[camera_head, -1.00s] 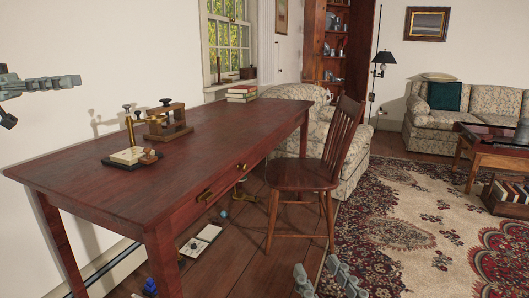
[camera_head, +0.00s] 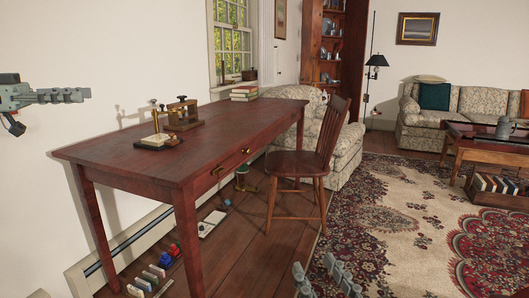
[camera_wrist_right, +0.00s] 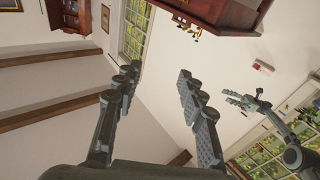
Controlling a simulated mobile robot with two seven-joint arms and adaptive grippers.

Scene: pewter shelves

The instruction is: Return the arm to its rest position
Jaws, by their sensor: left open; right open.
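My left gripper (camera_head: 84,94) is at the left edge of the head view, raised in front of the white wall. It is open, seen from the side, and holds nothing. My left gripper also shows at the right of that wrist view (camera_wrist_right: 243,102). Both grippers are clear of the furniture.
A red-brown desk (camera_head: 120,155) bears small instruments (camera_head: 180,113) and stacked books (camera_head: 244,93). A wooden chair (camera_head: 297,163) stands at its right side. Several small items (camera_head: 150,277) lie on the floor under the desk. A patterned rug (camera_head: 400,225) covers open floor at right.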

